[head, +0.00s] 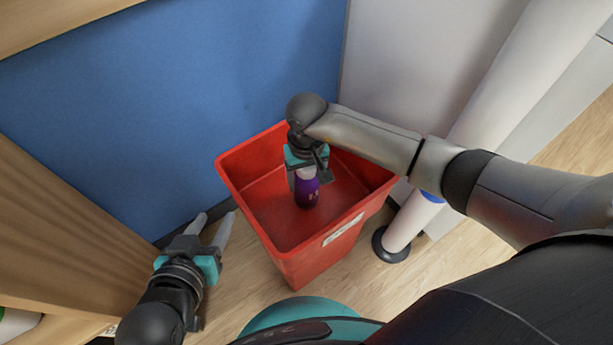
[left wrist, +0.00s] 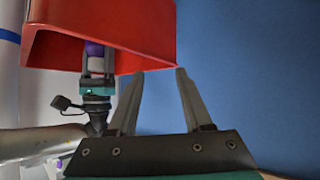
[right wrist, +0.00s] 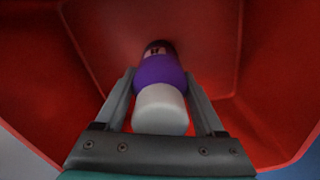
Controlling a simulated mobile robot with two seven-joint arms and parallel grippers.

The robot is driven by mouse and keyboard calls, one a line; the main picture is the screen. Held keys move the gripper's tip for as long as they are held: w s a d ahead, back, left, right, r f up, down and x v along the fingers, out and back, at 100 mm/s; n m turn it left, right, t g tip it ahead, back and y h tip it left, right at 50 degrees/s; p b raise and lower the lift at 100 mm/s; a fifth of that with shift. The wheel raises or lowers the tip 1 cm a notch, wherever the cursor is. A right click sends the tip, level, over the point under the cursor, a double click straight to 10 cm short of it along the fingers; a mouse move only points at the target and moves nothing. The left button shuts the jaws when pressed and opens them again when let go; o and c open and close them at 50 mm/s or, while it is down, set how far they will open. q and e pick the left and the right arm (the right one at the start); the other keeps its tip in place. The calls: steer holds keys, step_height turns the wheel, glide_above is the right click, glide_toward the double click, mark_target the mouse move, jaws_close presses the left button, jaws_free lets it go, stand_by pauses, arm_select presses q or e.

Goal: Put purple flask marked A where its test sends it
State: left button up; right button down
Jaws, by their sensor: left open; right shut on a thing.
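The purple flask (head: 307,192) with a pale cap is inside the opening of the red bin (head: 263,235). My right gripper (head: 306,172) is shut on the flask and points down into the bin. In the right wrist view the flask (right wrist: 160,72) sits between the fingers, white cap toward me, with a small dark mark on a pink label; the letter is too small to read. I cannot tell whether the flask touches the bin floor. My left gripper (head: 213,232) is open and empty, to the left of the bin; its fingers also show in the left wrist view (left wrist: 156,98).
The bin carries a white label (head: 343,229) on its front. A blue panel (head: 170,100) stands behind it, a white post (head: 405,220) with a dark base to its right, and wooden shelving (head: 60,220) at the left. Some wooden floor is clear around the bin.

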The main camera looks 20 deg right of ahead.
mark_target(306, 172)
jaws_free()
steer(key=shift+r+p, duration=0.3)
step_height(306, 172, up, 2)
steer(key=shift+r+p, duration=0.2)
steer(key=shift+p, duration=0.45)
arm_select(q)
steer(key=s+a+g+y+p, duration=0.3)
steer(key=s+a+g, duration=0.2)
steer(key=a+g, duration=0.15)
arm_select(e)
step_height(306, 172, up, 5)
steer(key=shift+w, duration=0.1)
step_height(306, 172, up, 3)
steer(key=shift+f+p, duration=0.15)
steer(key=shift+p, duration=0.15)
arm_select(q)
steer(key=shift+n, duration=0.4)
steer(key=shift+s+a+f+p, duration=0.1)
steer(key=shift+a+f+p, duration=0.05)
steer(key=shift+f, duration=1.1)
steer(key=shift+s+a+f+p, duration=0.1)
steer(key=shift+f+p, duration=0.05)
steer(key=shift+f, duration=1.1)
arm_select(e)
steer(key=shift+r, duration=0.8)
